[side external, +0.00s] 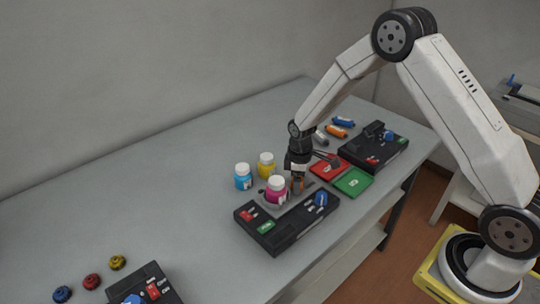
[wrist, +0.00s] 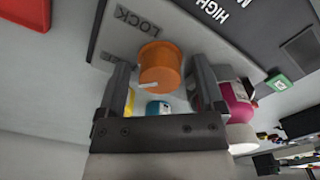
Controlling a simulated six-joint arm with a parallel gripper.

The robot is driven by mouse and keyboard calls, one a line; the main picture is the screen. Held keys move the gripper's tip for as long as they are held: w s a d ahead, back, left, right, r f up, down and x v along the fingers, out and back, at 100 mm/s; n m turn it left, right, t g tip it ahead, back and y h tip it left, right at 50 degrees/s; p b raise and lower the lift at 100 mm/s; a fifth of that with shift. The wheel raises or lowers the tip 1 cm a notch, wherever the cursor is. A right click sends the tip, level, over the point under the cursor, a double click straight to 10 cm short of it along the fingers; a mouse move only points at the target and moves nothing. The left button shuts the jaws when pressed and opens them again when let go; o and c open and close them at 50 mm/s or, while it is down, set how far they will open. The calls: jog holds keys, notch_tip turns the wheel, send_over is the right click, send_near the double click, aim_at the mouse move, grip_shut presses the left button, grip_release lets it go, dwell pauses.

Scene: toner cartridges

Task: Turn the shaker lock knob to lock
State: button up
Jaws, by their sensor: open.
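The shaker (side external: 272,236) is a low black box with a grey plate, near the table's front edge. Its orange lock knob (wrist: 161,68) stands on the grey plate beside the printed word LOCK (wrist: 137,20) in the wrist view. A small white mark shows on the knob's side. My gripper (wrist: 160,75) is open, with one finger on each side of the knob and gaps visible. In the side view my gripper (side external: 297,183) points down at the shaker's back right, and mostly hides the knob. A second label is partly covered by a finger.
A magenta bottle (side external: 276,192) stands on the shaker, close to my gripper. Cyan (side external: 243,178) and yellow (side external: 266,166) bottles stand behind it. Red (side external: 328,169) and green (side external: 353,182) pads and another black device (side external: 372,152) lie to the right. The table's left middle is clear.

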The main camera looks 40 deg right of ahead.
jog(key=shift+c, duration=0.2)
grip_shut()
